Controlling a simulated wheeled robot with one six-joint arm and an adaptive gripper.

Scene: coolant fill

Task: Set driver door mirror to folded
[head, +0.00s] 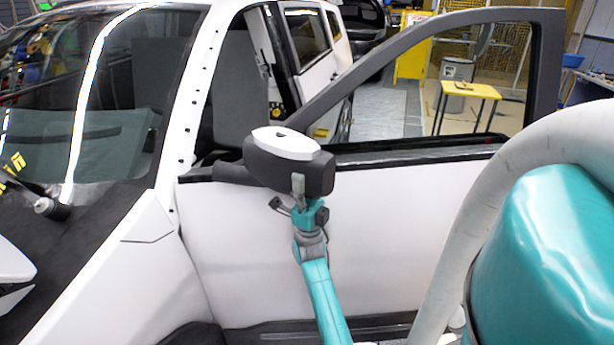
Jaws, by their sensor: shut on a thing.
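The driver door mirror (290,165) is a dark grey housing with a white cap, at the front upper corner of the white driver door (390,225). It stands out from the door on a dark arm at its left. My gripper (299,190) reaches up from below and is shut on the lower edge of the mirror housing. One finger shows in front of the housing; the rest of the grip is hidden behind it. The mirror's glass is not visible.
The driver door stands open, its dark window frame (545,65) rising at the right. The windshield (90,90) and white pillar (200,80) lie to the left. A yellow table (470,90) and a grey bin (457,72) stand behind the door. My teal arm fills the lower right.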

